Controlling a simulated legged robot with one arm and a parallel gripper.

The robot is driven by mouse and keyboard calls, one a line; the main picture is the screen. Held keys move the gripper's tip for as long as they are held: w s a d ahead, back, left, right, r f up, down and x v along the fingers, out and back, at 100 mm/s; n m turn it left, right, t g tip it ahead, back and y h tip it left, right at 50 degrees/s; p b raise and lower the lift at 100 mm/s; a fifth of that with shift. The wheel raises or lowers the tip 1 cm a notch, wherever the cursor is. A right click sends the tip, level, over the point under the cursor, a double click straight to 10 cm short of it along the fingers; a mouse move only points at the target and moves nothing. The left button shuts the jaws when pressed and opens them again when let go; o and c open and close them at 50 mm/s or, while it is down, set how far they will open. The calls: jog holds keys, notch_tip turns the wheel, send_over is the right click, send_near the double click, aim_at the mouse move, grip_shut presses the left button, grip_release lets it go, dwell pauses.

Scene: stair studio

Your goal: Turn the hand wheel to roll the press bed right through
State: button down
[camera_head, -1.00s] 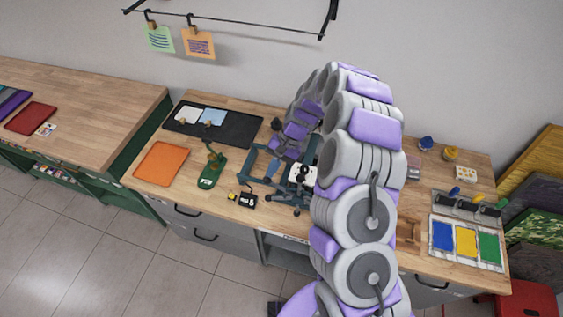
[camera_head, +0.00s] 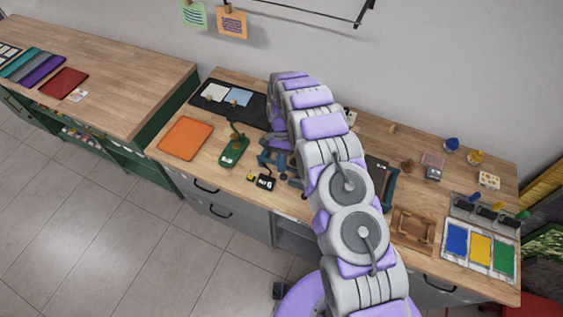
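The press is mostly hidden behind my arm. Part of its blue-grey frame (camera_head: 274,160) shows left of the arm, low on the bench. Another blue-grey piece with a dark flat panel shows right of the arm (camera_head: 388,187); it looks like part of the same press. I cannot make out the hand wheel or tell where the bed stands. My arm arches over the bench and bends down at the far left of the press. My gripper is hidden behind my own arm links, so its contact with the wheel cannot be seen.
A green stand (camera_head: 234,152), a small black numbered block (camera_head: 266,182) and an orange sheet (camera_head: 186,138) lie left of the press. A wooden frame (camera_head: 413,228) and an ink tray (camera_head: 446,262) are at right. A black mat (camera_head: 253,112) lies behind.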

jog(key=shift+f+b, duration=0.35)
jog(key=shift+f, duration=0.6)
